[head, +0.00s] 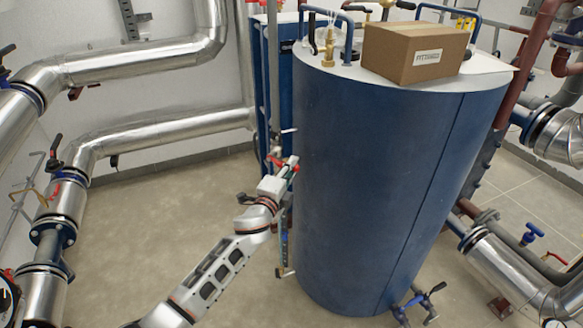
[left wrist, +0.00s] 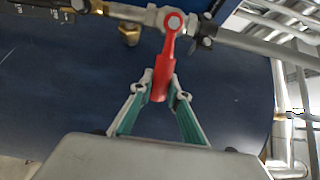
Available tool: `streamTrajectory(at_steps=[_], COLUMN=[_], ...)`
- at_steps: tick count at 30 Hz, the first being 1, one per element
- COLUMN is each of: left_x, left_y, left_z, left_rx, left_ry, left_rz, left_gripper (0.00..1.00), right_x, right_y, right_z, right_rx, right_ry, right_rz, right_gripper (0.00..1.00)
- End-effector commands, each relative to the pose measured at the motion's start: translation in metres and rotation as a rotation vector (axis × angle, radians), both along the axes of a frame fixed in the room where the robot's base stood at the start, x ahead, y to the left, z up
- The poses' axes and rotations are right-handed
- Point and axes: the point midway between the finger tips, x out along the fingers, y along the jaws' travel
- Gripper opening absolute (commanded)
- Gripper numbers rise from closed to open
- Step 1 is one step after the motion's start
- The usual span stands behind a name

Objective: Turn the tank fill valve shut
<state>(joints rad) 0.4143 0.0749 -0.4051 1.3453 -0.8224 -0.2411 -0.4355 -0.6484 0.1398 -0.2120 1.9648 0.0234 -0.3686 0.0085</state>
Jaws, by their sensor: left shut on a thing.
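The tall blue tank (head: 385,190) stands in the middle of the head view. A thin vertical pipe (head: 272,85) runs along its left side. My left gripper (head: 286,168) is at that pipe, close to the tank's side. In the left wrist view the red lever of the valve (left wrist: 168,55) hangs from a round pivot on a grey metal pipe (left wrist: 255,46). The left gripper's green-lined fingers (left wrist: 161,88) are shut on the lever's lower end, one on each side. The blue tank wall (left wrist: 55,85) fills the background. My right gripper is not in view.
A cardboard box (head: 415,52) and brass fittings (head: 329,45) sit on the tank's top. Silver insulated pipes (head: 150,128) run along the left wall. More pipes and blue-handled valves (head: 532,232) stand at the right. The floor (head: 150,215) left of the tank is clear.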

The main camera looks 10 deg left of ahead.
Motion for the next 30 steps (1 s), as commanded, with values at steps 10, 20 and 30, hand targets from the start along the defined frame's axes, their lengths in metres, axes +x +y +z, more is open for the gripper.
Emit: streamTrajectory(at_steps=[10,20,30], left_x=[0.0,0.0,-0.03], left_y=[0.001,0.0,0.006], left_z=[-0.003,-0.001,-0.002], left_rx=[0.012,0.006,0.006], left_ry=[0.002,0.001,0.002], left_rz=[0.001,0.001,0.0], left_gripper=[0.26,0.34,0.34], right_x=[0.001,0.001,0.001], right_y=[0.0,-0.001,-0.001], right_z=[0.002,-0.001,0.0], right_rx=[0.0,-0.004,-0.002], right_ry=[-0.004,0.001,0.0], right_rz=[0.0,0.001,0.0], right_gripper=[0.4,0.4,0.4])
